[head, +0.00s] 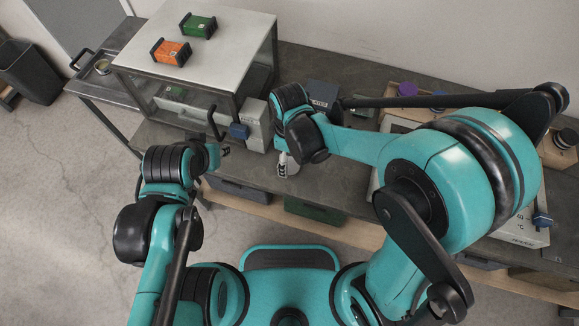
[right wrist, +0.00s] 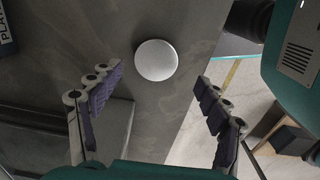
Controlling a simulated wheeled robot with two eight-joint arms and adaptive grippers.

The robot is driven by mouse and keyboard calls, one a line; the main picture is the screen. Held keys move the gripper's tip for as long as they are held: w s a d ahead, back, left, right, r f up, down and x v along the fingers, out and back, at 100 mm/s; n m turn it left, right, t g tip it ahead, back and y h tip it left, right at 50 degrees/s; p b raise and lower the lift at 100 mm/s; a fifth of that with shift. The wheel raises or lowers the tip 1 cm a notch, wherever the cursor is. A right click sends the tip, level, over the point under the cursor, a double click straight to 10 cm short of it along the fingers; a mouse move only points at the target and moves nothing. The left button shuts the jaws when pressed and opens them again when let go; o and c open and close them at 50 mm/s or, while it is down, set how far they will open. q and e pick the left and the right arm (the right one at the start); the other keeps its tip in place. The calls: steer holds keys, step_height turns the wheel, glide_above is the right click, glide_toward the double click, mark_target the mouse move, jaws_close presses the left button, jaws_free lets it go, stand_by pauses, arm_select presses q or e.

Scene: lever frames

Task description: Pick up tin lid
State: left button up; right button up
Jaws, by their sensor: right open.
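The tin lid (right wrist: 156,60) is a round, pale silver disc lying flat on the dark grey worktop. In the right wrist view it sits beyond and between the spread fingers of my right gripper (right wrist: 153,98), which is open and empty and does not touch it. In the head view my right gripper (head: 282,163) points down over the worktop near its front edge, and a pale part of the lid (head: 292,168) shows beside it. My left gripper (head: 224,151) hangs left of it, near the worktop's front edge; its finger opening is too small to make out.
A white-topped cabinet (head: 235,42) with an orange box (head: 170,52) and a green box (head: 198,26) stands at the back left. A tray (head: 103,66) is farther left. Drawers (head: 315,210) lie below the worktop edge. Clear worktop surrounds the lid.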

mark_target(290, 165)
steer(key=f, duration=0.1)
steer(key=f+b, duration=0.2)
steer(key=f, duration=0.1)
steer(key=shift+w+d+f, duration=0.1)
steer(key=shift+w+d, duration=0.1)
steer(key=shift+w, duration=0.1)
steer(key=shift+f, duration=0.35)
steer(key=c, duration=1)
steer(key=shift+r, duration=0.1)
steer(key=shift+c, duration=0.2)
